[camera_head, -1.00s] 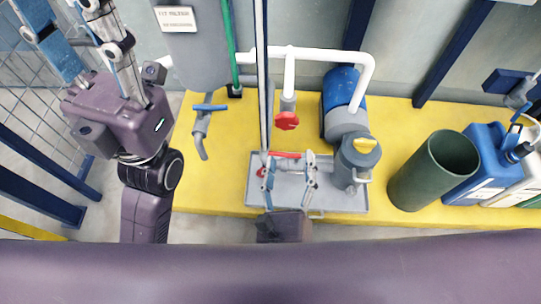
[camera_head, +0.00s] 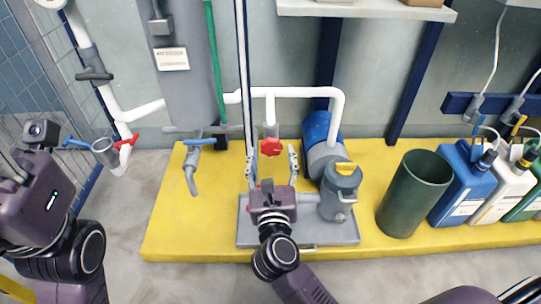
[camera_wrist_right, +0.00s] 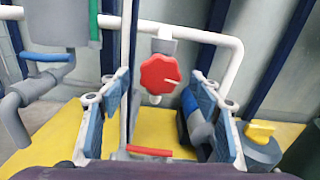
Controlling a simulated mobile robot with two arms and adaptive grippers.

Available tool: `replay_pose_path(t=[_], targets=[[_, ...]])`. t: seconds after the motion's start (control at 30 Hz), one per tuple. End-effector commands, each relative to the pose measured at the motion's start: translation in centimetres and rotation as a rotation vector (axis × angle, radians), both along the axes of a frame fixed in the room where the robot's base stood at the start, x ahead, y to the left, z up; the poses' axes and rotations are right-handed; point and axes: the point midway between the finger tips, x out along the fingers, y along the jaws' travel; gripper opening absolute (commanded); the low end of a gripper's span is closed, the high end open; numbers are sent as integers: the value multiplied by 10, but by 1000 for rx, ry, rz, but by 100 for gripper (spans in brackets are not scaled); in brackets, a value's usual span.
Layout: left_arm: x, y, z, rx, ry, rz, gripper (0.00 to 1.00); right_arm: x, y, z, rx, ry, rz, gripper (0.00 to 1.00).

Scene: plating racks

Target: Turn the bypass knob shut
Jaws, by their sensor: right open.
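The bypass knob appears to be the red round knob (camera_head: 271,147) on a grey valve under the white pipe. In the right wrist view the red knob (camera_wrist_right: 160,74) faces me, with a pale line on its right half. My right gripper (camera_head: 272,161) is open and empty, with its fingers spread to either side of the knob's line. In the wrist view its blue-padded fingers stand left and right, and the knob shows between them, apparently untouched. My left arm is at the left edge; its fingers are barely visible there.
A red lever (camera_wrist_right: 150,151) sits low between my right fingers. A grey pump with a yellow top (camera_head: 345,170) stands right of the gripper on a grey tray (camera_head: 330,232). A thin vertical pole (camera_head: 243,80) is close left. A dark green bin (camera_head: 410,200) and jugs (camera_head: 465,180) stand right.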

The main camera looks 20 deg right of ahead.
Motion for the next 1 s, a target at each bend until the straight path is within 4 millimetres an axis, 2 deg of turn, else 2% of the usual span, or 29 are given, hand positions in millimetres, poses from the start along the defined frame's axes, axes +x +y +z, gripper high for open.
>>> replay_pose_path(t=[0.13,0.43,0.8,1.0], targets=[[-1,-1,0,2,-7,1,40,11,-3,0,-1,-2,0,58],[-5,0,4,1,-24,0,40,14,-4,0,-1,0,0,58],[-5,0,3,0,-19,1,40,13,-4,0,-1,0,0,18],[-5,0,6,-1,-20,0,40,13,-4,1,-9,4,1,16]])
